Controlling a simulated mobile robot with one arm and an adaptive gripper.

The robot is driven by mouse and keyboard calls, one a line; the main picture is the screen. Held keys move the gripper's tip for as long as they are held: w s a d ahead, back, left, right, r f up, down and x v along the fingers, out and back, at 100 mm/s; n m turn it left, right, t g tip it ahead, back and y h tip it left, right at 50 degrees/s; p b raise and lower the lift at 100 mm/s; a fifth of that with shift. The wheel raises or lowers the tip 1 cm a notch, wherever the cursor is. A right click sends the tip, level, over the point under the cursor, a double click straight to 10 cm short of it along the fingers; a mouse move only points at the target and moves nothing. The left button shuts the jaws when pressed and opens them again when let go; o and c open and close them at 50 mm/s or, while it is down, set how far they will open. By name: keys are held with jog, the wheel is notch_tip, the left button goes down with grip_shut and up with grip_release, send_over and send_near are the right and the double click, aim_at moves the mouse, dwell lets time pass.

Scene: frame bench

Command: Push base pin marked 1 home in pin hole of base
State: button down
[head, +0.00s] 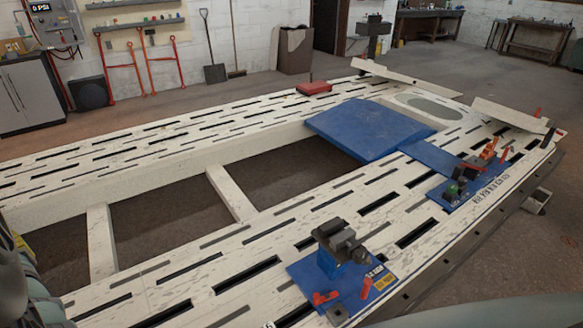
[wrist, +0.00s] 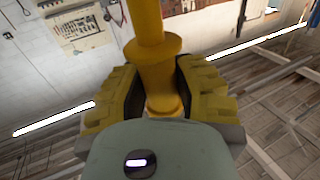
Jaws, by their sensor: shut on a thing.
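In the wrist view my gripper (wrist: 162,82) is shut on a yellow stepped round piece (wrist: 149,28). Dark pads press on its wider lower part from both sides. No mark 1 shows on it, so I cannot tell if it is the base pin. In the head view a blue base (head: 303,272) bearing a dark clamp (head: 341,246) sits on the slotted bench at the front. Red levers (head: 325,297) stand on it. A second blue base (head: 441,196) with a clamp sits farther right. I cannot make out a pin hole. My gripper does not show clearly in the head view.
The pale slotted bench (head: 240,232) has large open gaps between its beams. A blue panel (head: 365,128) lies across it. A red box (head: 314,88) and raised pale plates (head: 509,114) stand at the far side. Much of the near slotted beam is clear.

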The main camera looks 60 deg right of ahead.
notch_tip(320, 180, down, 39)
jog(key=b, duration=3.8)
